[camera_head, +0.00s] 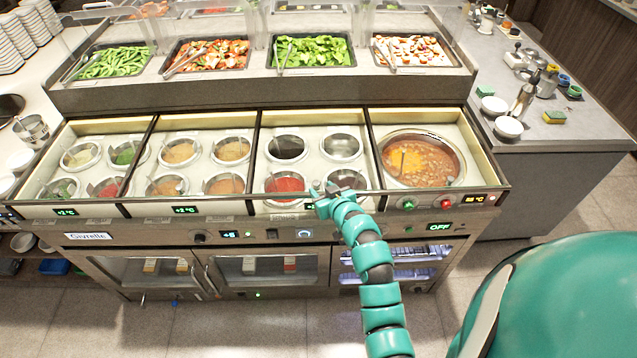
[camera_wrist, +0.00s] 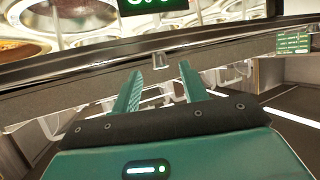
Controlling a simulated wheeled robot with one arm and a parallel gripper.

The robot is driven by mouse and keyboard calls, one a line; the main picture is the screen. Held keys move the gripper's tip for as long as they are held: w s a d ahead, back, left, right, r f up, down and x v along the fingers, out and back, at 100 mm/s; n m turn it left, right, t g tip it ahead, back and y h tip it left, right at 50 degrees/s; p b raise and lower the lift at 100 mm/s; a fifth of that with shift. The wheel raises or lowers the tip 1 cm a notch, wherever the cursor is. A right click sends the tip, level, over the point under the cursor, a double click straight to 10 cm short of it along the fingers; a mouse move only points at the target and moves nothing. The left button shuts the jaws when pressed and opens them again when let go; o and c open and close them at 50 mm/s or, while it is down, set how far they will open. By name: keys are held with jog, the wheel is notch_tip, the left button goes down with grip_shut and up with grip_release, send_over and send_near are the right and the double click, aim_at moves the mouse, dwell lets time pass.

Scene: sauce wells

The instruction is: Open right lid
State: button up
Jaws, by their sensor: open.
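The counter has a row of framed sections holding sauce wells. The rightmost section (camera_head: 474,152) holds a large round pot of orange-brown soup (camera_head: 425,160). Any lid over it is clear, and I cannot tell its exact position from the glass. My gripper (camera_head: 325,190) is at the front rim, by the third section from the left, just left of the rightmost section. In the wrist view my gripper (camera_wrist: 162,84) has its two green fingers apart with nothing between them. A small metal knob (camera_wrist: 161,60) on the dark front rim shows just beyond the fingertips.
Small round wells fill the other sections, with red sauce (camera_head: 285,184) near my gripper. Food trays (camera_head: 312,50) stand on a raised shelf behind. A grey side counter (camera_head: 560,135) with bowls and bottles is to the right. Floor is clear in front.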

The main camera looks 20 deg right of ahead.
aim_at(318, 185)
jog(key=shift+x, duration=0.9)
jog(key=shift+p+x, duration=0.5)
jog(key=shift+x, duration=0.35)
grip_shut()
